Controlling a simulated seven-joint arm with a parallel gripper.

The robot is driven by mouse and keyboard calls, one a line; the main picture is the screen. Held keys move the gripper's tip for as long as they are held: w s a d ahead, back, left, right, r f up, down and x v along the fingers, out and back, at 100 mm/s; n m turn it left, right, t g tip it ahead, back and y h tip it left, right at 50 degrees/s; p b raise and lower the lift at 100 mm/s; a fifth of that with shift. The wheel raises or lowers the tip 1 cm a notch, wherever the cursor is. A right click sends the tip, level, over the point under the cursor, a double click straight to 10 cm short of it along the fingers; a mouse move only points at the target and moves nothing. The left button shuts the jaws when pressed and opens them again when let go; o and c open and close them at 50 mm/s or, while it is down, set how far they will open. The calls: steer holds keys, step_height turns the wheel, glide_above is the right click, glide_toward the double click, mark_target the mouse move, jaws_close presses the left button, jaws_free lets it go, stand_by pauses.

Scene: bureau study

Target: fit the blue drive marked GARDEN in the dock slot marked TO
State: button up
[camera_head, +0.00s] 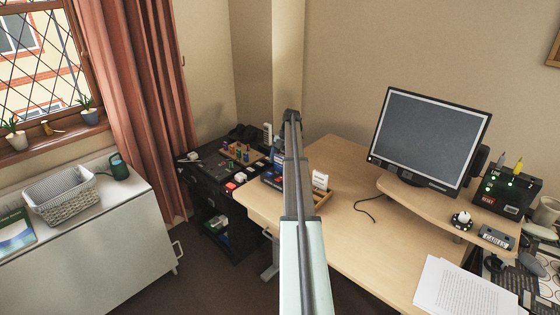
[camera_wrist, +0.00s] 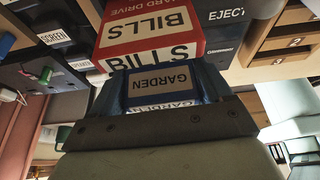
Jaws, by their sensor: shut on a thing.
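In the wrist view, the blue drive (camera_wrist: 116,92) shows an upside-down GARDEN label, and my gripper (camera_wrist: 158,100) is shut on it. Just beyond it, a red drive marked BILLS (camera_wrist: 150,28) stands very close; I cannot tell whether the two touch. A dark unit marked EJECT (camera_wrist: 228,42) lies beside the red drive, and it looks like part of the dock. No TO mark is readable. In the head view, my arm hides the gripper and the held drive. Dark and blue items (camera_head: 271,178) show just left of the arm at the desk's edge.
In the head view, a monitor (camera_head: 428,135), a black box with green lights (camera_head: 508,192) and papers (camera_head: 466,290) occupy the desk's right side. The desk's middle (camera_head: 345,225) is mostly clear.

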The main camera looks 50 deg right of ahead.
steer(key=shift+f, duration=0.55)
steer(key=o, duration=1.1)
steer(key=shift+c, duration=0.2)
steer(key=shift+r, duration=0.1)
steer(key=shift+r, duration=3.45)
